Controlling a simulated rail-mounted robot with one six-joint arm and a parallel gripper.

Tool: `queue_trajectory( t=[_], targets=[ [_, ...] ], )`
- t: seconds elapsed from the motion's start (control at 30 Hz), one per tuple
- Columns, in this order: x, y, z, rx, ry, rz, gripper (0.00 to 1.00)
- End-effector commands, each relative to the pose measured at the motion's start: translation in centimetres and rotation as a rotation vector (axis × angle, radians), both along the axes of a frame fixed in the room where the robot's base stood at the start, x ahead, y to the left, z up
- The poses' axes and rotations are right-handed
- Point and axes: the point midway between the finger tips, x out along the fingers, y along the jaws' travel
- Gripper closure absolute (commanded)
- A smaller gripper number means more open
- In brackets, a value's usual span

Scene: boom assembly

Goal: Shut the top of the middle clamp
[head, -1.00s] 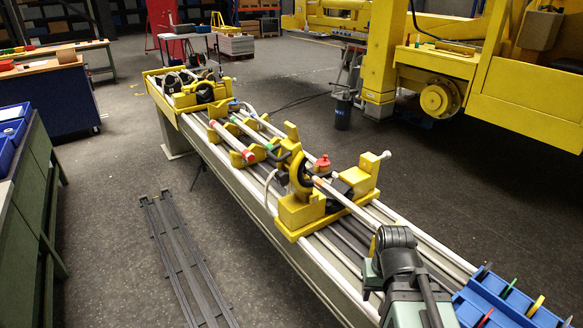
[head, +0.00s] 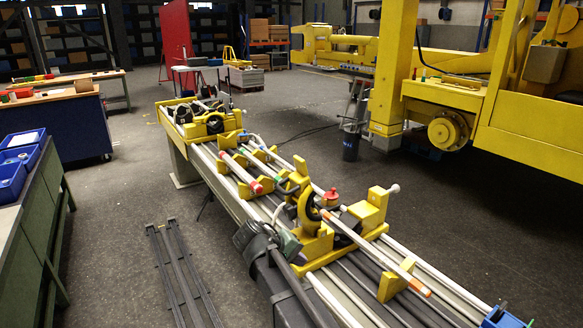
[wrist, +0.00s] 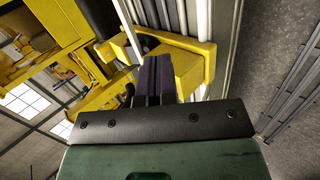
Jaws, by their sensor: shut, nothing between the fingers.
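The middle clamp (head: 318,247) is a yellow block on the rail bench in the head view. Its top (head: 304,205), a yellow piece with a dark curved lining, stands up at the block's left and looks open. Part of a yellow clamp block (wrist: 188,70) fills the upper middle of the wrist view. My gripper (wrist: 153,62) is shut and empty, its dark fingers close together in front of that yellow block; contact cannot be told. In the head view my wrist is just left of the clamp, and the fingertips cannot be made out.
A pale tube with an orange end (head: 408,281) runs from the clamp over a yellow support (head: 390,284). A red-capped item (head: 331,197) is behind the clamp top. More yellow clamps (head: 205,124) stand farther along the bench.

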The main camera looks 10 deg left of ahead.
Motion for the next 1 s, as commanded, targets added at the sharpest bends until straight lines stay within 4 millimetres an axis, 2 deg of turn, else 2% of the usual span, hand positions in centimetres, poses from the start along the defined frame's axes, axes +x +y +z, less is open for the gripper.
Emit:
queue_trajectory(
  t=[0.03, 0.1, 0.17, 0.2, 0.23, 0.3, 0.37, 0.63, 0.77, 1.0],
  targets=[
    [3.1, 4.7, 2.1, -0.132, -0.086, 0.058, 1.0],
    [5.7, 9.7, 6.1, -0.343, -0.242, 0.114, 1.0],
    [7.3, 12.8, 9.5, -0.504, -0.369, 0.136, 1.0],
    [8.0, 13.9, 11.5, -0.595, -0.439, 0.136, 1.0],
    [8.6, 14.2, 12.8, -0.654, -0.483, 0.129, 1.0],
    [8.8, 14.6, 14.9, -0.754, -0.556, 0.12, 1.0],
    [8.6, 14.6, 15.8, -0.799, -0.59, 0.116, 1.0],
    [9.0, 13.7, 16.6, -0.819, -0.601, 0.11, 1.0],
    [10.3, 12.1, 17.3, -0.818, -0.601, 0.11, 1.0],
    [13.5, 8.1, 18.7, -0.818, -0.6, 0.11, 1.0]
  ],
)
